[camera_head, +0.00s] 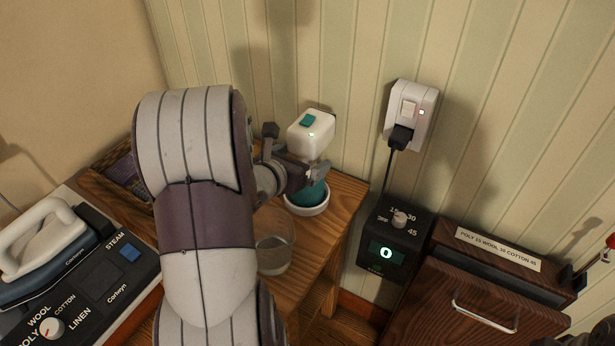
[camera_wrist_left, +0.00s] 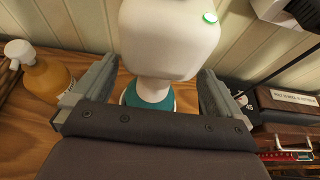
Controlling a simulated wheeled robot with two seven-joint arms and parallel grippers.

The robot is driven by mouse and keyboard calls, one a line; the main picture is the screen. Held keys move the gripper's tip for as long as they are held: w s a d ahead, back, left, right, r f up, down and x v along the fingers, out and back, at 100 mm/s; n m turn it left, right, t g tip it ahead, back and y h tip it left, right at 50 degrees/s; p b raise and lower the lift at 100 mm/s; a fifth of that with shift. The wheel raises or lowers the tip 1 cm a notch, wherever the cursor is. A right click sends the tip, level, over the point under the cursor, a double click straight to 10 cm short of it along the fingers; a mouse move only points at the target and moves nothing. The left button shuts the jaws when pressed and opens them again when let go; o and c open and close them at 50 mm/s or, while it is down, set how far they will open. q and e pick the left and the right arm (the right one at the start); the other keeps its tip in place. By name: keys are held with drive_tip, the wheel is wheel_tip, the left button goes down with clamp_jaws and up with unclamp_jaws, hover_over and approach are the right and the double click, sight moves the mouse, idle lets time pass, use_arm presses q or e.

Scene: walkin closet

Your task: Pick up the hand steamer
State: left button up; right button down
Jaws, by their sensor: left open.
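The hand steamer (camera_head: 311,138) has a white head with a teal button and a small green light, above a teal lower part. It stands upright in a round white dish (camera_head: 308,209) on the wooden table. My left gripper (camera_head: 294,157) is open, with its fingers on either side of the steamer. In the left wrist view the white steamer head (camera_wrist_left: 168,40) rises between the spread fingers of the left gripper (camera_wrist_left: 153,92), with teal showing below it. I cannot tell whether either finger touches it. My right gripper is not clearly in view.
A clear glass (camera_head: 274,255) stands on the table (camera_head: 338,203) beside my left arm. An iron (camera_head: 42,247) rests on a control station at left. A wall socket (camera_head: 408,110) has a cable to a dark timer box (camera_head: 393,245). An amber bottle (camera_wrist_left: 45,75) shows in the wrist view.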

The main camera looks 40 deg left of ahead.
use_arm(q)
drive_tip(key=x, duration=0.3)
drive_tip(key=shift+w+a+f, duration=0.2)
drive_tip(key=shift+w, duration=0.05)
drive_tip(key=shift+r, duration=0.1)
drive_tip(key=shift+s, duration=0.1)
drive_tip(key=c, duration=0.5)
clamp_jaws()
